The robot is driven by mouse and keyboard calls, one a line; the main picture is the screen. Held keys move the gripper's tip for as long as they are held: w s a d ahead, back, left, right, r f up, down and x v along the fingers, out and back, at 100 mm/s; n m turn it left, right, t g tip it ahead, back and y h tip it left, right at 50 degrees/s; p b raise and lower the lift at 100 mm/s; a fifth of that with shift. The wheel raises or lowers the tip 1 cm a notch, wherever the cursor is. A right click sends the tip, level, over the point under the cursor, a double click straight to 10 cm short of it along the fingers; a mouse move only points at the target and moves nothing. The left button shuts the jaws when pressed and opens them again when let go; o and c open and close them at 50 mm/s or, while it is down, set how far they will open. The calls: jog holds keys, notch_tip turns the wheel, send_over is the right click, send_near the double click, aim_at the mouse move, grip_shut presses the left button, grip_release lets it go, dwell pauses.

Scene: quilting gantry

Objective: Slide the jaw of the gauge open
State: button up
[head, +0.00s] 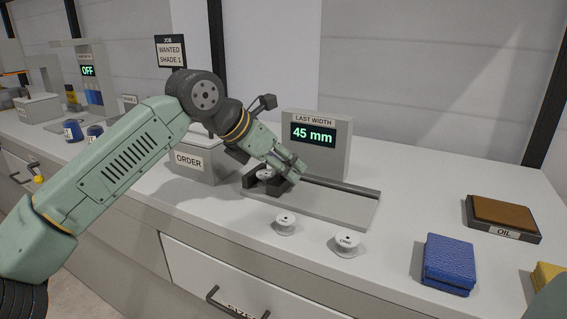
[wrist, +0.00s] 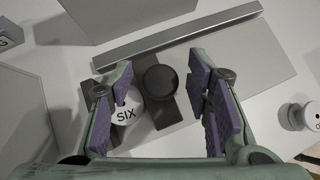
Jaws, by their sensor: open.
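The gauge (head: 340,205) is a grey plate with a raised rail along its back and a display behind it reading LAST WIDTH 45 mm (head: 313,135). At its left end are dark jaw blocks (head: 250,184). In the wrist view a round black knob (wrist: 161,83) tops the right dark block. A white spool marked SIX (wrist: 126,108) sits between the dark blocks, left of the knob. My gripper (wrist: 160,84) is open, with its purple-padded fingers either side of the knob. The left finger partly covers the spool. In the head view my gripper (head: 283,173) hides part of the jaw.
Two white spools (head: 285,223) (head: 346,244) stand in front of the gauge. A blue block (head: 449,262) and an OIL pad (head: 503,215) lie to the right. The plate right of the jaw is clear.

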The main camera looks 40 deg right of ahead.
jog(key=shift+d+f, duration=0.15)
grip_shut()
dwell(0.6)
